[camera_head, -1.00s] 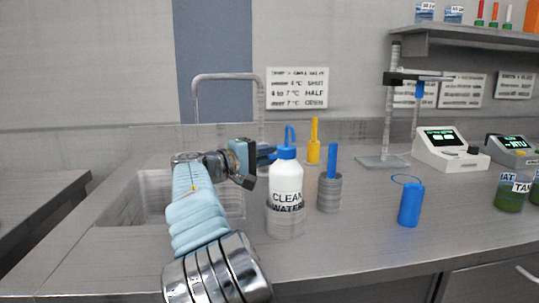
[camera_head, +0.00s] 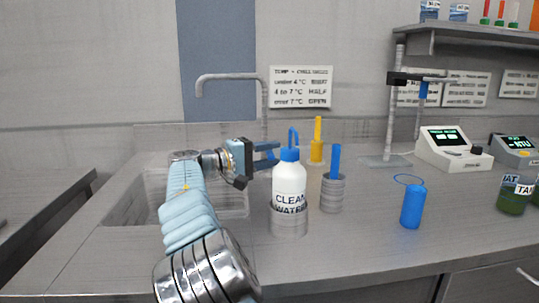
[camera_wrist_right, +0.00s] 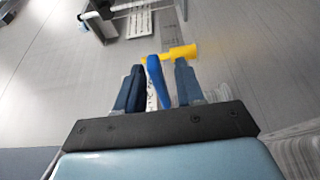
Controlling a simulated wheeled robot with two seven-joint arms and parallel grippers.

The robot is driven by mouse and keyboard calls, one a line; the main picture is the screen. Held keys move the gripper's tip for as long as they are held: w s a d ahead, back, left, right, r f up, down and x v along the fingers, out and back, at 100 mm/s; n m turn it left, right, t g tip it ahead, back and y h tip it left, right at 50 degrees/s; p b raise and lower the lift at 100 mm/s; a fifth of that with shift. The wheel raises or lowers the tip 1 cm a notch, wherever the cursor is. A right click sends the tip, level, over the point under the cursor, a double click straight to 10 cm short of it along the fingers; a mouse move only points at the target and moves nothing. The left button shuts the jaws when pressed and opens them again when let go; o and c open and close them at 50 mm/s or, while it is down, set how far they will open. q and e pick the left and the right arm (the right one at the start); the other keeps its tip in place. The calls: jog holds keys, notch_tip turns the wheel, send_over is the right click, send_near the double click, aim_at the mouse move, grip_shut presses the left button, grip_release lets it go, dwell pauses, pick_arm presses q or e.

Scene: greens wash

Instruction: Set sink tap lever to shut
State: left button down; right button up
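The sink tap (camera_head: 230,78) is a grey arched spout behind the sink (camera_head: 150,195). The foot of the tap is hidden behind my right gripper, and I cannot clearly make out its lever in the head view. My right gripper (camera_head: 268,156) reaches over the sink from the left, its fingers pointing right near the tap's foot. In the right wrist view my right gripper (camera_wrist_right: 158,88) has its fingers apart. A bright blue slim piece (camera_wrist_right: 156,78) shows between them; I cannot tell whether it is the lever or whether they touch it. My left gripper is not in view.
A white wash bottle (camera_head: 289,185) with a blue cap stands close in front of the fingers. A yellow upright item (camera_head: 317,140), a grey ribbed holder (camera_head: 332,194) and a blue cylinder (camera_head: 413,207) stand to the right. A wall sign (camera_head: 300,87) hangs behind.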

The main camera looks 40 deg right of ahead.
jog(key=w+a, duration=0.2)
jog(key=a, duration=1.1)
jog(key=shift+w+a, duration=0.25)
jog(key=shift+a, duration=0.05)
